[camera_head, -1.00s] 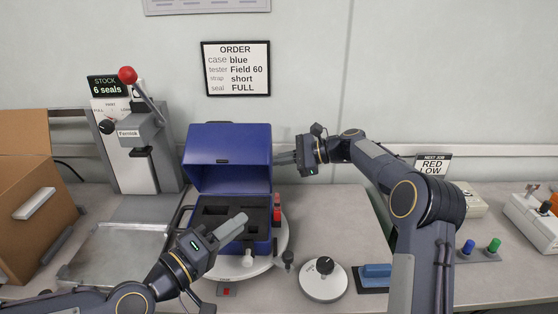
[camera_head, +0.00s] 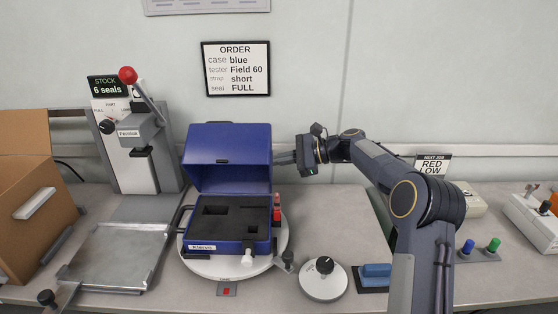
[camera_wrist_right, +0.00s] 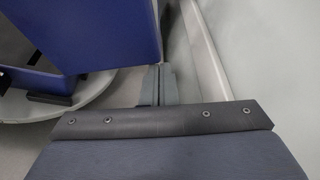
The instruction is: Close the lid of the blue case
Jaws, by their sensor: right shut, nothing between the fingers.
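The blue case (camera_head: 228,246) stands on a round white turntable (camera_head: 282,243) with its lid (camera_head: 228,160) open, tilted up at the back. Its dark foam insert (camera_head: 219,222) shows cut-outs that look empty. My right gripper (camera_head: 285,157) is shut and empty beside the right edge of the lid, apparently close behind it. In the right wrist view the shut fingers (camera_wrist_right: 157,84) are next to the blue lid (camera_wrist_right: 85,35); I cannot tell whether they touch it. My left gripper is out of view.
A press (camera_head: 140,135) with a red-knobbed lever stands left of the case, with a metal tray (camera_head: 115,257) in front and a cardboard box (camera_head: 30,200) at far left. A round dial unit (camera_head: 323,279) and a blue block (camera_head: 376,276) stand right. The table behind them is clear.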

